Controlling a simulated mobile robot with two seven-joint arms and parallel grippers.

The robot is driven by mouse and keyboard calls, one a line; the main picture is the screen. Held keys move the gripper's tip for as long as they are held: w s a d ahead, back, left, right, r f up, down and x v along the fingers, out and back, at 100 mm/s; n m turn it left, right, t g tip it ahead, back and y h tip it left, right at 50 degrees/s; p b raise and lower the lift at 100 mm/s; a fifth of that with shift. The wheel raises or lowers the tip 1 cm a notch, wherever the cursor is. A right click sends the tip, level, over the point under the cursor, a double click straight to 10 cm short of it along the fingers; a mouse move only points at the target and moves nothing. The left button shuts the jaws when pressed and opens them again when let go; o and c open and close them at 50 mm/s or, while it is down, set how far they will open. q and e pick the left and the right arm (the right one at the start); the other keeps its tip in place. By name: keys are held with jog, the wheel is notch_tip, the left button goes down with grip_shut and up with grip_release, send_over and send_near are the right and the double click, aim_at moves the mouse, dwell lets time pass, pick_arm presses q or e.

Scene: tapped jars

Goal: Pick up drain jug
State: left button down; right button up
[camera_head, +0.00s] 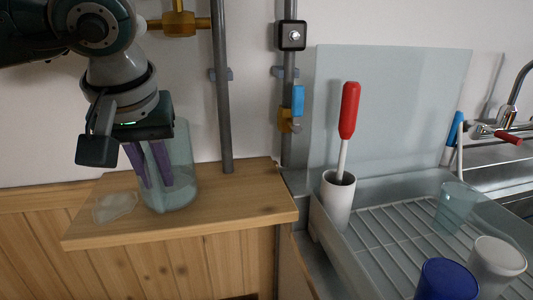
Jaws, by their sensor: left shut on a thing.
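A clear, bluish jug (182,190), which I take for the drain jug, stands upright on a small wooden shelf (245,205) at the left. My left gripper (152,180) comes down from above with its purple fingers at the jug's left side. It is shut on the jug, seemingly by its wall. The jug's base appears to rest on the shelf or just above it; I cannot tell which. My right gripper is not in view.
Grey pipes (222,90) run down the wall behind. Right are a white holder (337,200) with a red-handled brush (349,112), a drying rack (395,236), a blue cup (446,281) and a tap (513,110).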

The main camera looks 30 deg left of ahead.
pick_arm(q)
notch_tip(320, 180, up, 10)
jog(key=shift+r, duration=0.1)
dwell(0.5)
dwell(1.5)
